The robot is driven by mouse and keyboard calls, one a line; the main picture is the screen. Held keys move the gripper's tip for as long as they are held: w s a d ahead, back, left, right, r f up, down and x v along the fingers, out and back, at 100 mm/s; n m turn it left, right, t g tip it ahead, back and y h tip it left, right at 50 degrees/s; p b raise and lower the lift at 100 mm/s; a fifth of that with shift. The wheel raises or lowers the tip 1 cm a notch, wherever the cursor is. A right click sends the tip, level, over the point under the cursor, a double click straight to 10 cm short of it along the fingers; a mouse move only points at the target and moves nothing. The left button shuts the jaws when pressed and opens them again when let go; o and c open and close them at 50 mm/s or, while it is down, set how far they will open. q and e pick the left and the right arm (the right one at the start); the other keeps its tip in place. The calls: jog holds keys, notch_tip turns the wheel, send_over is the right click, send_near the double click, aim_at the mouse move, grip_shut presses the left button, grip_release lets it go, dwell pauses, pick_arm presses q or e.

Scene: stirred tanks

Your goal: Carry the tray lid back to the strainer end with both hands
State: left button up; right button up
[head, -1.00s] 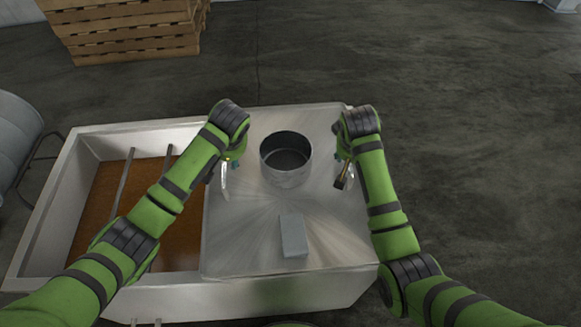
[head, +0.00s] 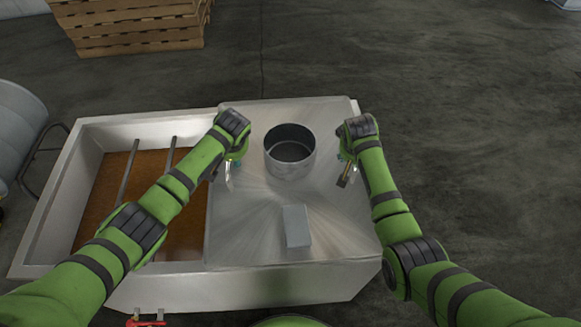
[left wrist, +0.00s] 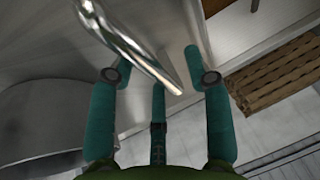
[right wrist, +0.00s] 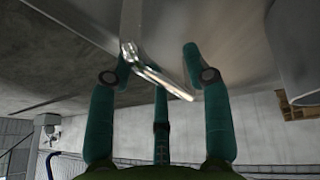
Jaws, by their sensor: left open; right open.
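The tray lid (head: 255,225) is a brushed metal plate covering the right part of the long metal tray (head: 45,225). It has a shiny handle on its left side (head: 229,181) and one on its right. My left gripper (left wrist: 157,62) is open, with the left handle (left wrist: 130,45) running between its fingers in the left wrist view. My right gripper (right wrist: 158,58) is open, with the right handle (right wrist: 152,73) between its fingers in the right wrist view. I cannot tell whether the fingers touch the handles. In the head view, my wrists partly hide both grippers.
A round open metal collar (head: 290,166) and a grey block (head: 297,226) are on the lid. The tray's open left part shows brown contents (head: 100,200) and dark bars (head: 128,168). A metal drum (head: 18,130) stands at left, wooden pallets (head: 135,25) behind. The floor at right is clear.

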pick_arm(q)
jog(key=shift+c, duration=0.4)
pick_arm(e)
jog(key=shift+c, duration=0.4)
pick_arm(q)
grip_shut()
pick_arm(e)
grip_shut()
